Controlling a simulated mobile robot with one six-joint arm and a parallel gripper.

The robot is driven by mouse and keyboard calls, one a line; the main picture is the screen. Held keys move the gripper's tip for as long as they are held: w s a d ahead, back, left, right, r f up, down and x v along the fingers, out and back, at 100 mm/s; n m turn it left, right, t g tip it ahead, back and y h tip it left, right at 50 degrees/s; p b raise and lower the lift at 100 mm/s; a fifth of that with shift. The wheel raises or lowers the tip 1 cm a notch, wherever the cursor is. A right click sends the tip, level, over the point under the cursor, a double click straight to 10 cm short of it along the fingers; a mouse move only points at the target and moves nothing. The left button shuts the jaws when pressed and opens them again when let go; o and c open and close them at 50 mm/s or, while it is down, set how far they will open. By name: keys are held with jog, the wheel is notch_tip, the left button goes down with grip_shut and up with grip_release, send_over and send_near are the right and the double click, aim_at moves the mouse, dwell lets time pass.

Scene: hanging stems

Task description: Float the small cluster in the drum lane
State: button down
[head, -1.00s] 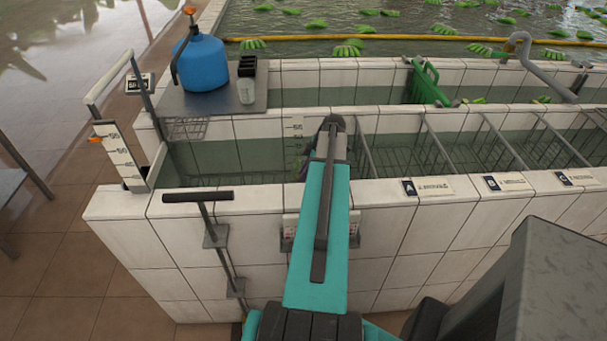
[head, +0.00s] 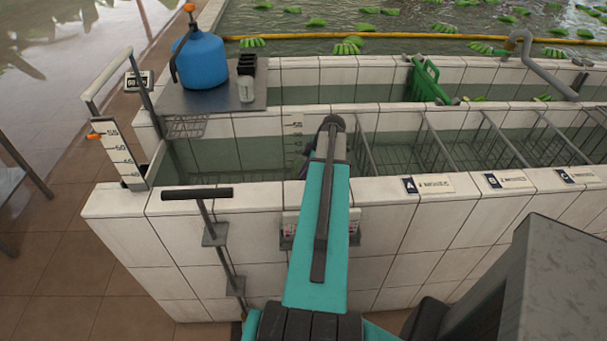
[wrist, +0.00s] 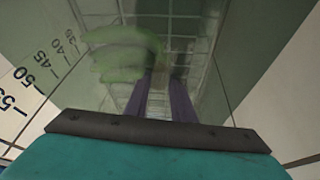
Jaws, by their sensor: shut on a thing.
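In the wrist view, the two purple fingers of my gripper (wrist: 160,90) point down into the tiled water channel. A blurred, pale green cluster (wrist: 125,55) shows at the fingertips, reaching to their left. My gripper is shut on it; the exact contact is blurred by the water. In the head view, my teal arm hides most of the gripper, and only a small purple part shows beside it. The left bay of the near channel (head: 235,155) is where my arm reaches in. Which lane is the drum lane is not readable.
A depth scale (wrist: 35,80) is on the channel wall. Wire dividers (head: 440,140) and plates marked A, B and C (head: 428,184) lie to the right. A blue drum (head: 201,62) stands on a shelf behind. A T-handle (head: 197,193) stands in front of the wall.

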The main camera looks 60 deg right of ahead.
jog(key=shift+f+b, duration=0.3)
jog(key=shift+f, duration=0.15)
dwell(0.3)
jog(key=c, duration=1.4)
grip_release()
jog(key=shift+c, duration=0.2)
jog(key=b+v, duration=0.3)
jog(key=v, duration=1.1)
